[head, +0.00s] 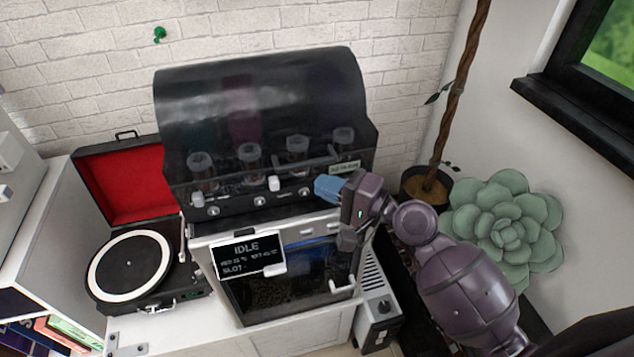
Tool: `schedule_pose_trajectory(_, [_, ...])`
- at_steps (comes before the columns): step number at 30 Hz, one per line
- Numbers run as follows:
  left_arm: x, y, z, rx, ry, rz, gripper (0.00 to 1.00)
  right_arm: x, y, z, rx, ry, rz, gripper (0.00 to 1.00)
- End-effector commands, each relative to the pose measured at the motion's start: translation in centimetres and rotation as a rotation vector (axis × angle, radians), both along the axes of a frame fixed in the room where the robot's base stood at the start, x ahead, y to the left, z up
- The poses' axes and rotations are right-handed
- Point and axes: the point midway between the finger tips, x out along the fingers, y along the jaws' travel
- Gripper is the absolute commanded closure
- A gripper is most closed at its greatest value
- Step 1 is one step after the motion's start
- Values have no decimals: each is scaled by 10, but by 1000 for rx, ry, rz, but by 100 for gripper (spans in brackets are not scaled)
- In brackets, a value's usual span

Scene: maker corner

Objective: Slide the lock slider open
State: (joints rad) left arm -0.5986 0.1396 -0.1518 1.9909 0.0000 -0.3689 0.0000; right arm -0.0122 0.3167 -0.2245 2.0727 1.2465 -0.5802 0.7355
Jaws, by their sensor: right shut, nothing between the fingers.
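A black machine (262,205) with a dark curved hood stands on a white cabinet against the brick wall. Small white pieces show on its front: one (274,184) on the upper panel, another (274,270) by the lower corner of the display. I cannot tell for sure which is the lock slider. My right gripper (326,188) has blue fingertips that are shut and empty. It is in front of the upper panel's right part, just below a small green label (345,168); contact cannot be told. My left gripper is not in view.
A black display (248,254) reading IDLE is on the machine's front, above a dark glass door with a white handle (343,286). An open record player (130,265) stands left. A potted plant (427,188) and a large succulent (505,225) stand right, near my right arm.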

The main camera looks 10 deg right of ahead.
Motion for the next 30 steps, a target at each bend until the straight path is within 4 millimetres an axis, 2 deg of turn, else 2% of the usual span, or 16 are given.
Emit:
schedule_pose_trajectory(6, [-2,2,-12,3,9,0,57,-30,-31,-3,-2,3,1,100])
schedule_pose_trajectory(12, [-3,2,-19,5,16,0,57,-46,-49,-2,-1,1,0,100])
schedule_pose_trajectory(18, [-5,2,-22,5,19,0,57,-52,-55,0,1,0,2,100])
schedule_pose_trajectory(30, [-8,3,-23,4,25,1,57,-52,-55,0,1,0,2,100])
